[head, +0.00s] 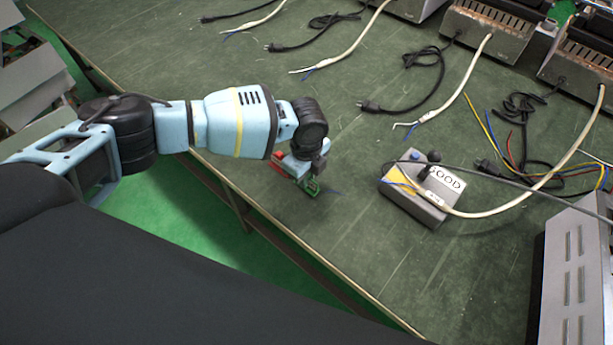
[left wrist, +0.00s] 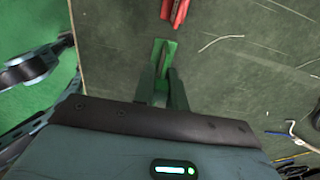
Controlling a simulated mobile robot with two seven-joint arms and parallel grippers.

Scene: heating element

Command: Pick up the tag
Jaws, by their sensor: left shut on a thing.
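My left gripper (head: 308,180) is low at the table's near edge, apart from that box. I cannot tell whether the green or red piece counts as a tag. My right gripper is not in view.
The grey box (head: 425,205) has a dark knob and a cream cable. Several cables lie across the green table (head: 350,235). Metal heater units (head: 495,40) stand along the back, and a grey metal case (head: 575,275) at the right. Bare table lies around my left gripper.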

